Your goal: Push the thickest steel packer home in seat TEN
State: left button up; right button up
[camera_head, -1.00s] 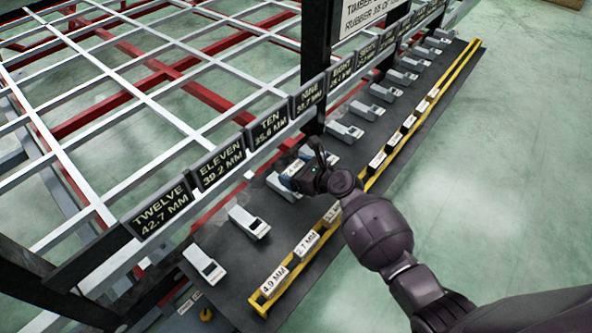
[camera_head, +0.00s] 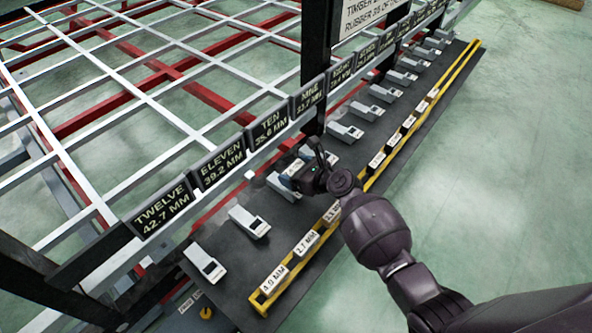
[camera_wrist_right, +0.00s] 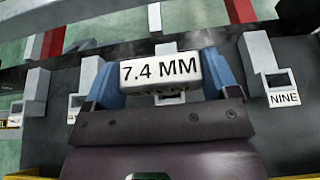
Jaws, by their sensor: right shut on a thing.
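My right gripper (camera_head: 299,170) is shut on a white packer (camera_wrist_right: 158,72) marked 7.4 MM. In the right wrist view its blue fingers (camera_wrist_right: 162,82) grip the packer at both ends. In the head view the gripper is over the grey seat (camera_head: 281,187) below the sign TEN (camera_head: 268,128). The arm and gripper hide part of that seat, so I cannot tell whether the packer touches it. My left gripper is out of view.
Seats ELEVEN (camera_head: 249,222) and TWELVE (camera_head: 205,262) stand to the left, NINE (camera_wrist_right: 283,90) to the right. A yellow rack (camera_head: 262,303) along the dark bench holds several packers, including 4.9 MM (camera_head: 274,279) and 2.7 MM (camera_head: 307,244). A dark post (camera_head: 316,60) rises behind the bench.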

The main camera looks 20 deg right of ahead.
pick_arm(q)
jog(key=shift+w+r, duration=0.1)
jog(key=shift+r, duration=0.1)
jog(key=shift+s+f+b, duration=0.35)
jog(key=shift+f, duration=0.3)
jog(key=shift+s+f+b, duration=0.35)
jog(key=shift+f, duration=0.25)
pick_arm(e)
jog(key=shift+f, duration=1.45)
pick_arm(q)
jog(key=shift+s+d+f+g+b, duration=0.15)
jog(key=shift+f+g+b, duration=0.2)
jog(key=shift+b, duration=0.45)
pick_arm(e)
jog(key=shift+s+f, duration=0.15)
jog(key=shift+f, duration=1.4)
pick_arm(q)
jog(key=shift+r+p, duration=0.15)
jog(key=shift+p, duration=0.15)
pick_arm(e)
jog(key=shift+r, duration=0.35)
jog(key=shift+r+p, duration=0.35)
jog(key=shift+r, duration=0.25)
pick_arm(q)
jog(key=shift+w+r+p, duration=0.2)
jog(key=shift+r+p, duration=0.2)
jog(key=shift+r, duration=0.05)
pick_arm(e)
jog(key=shift+w+r, duration=0.2)
jog(key=shift+r, duration=0.4)
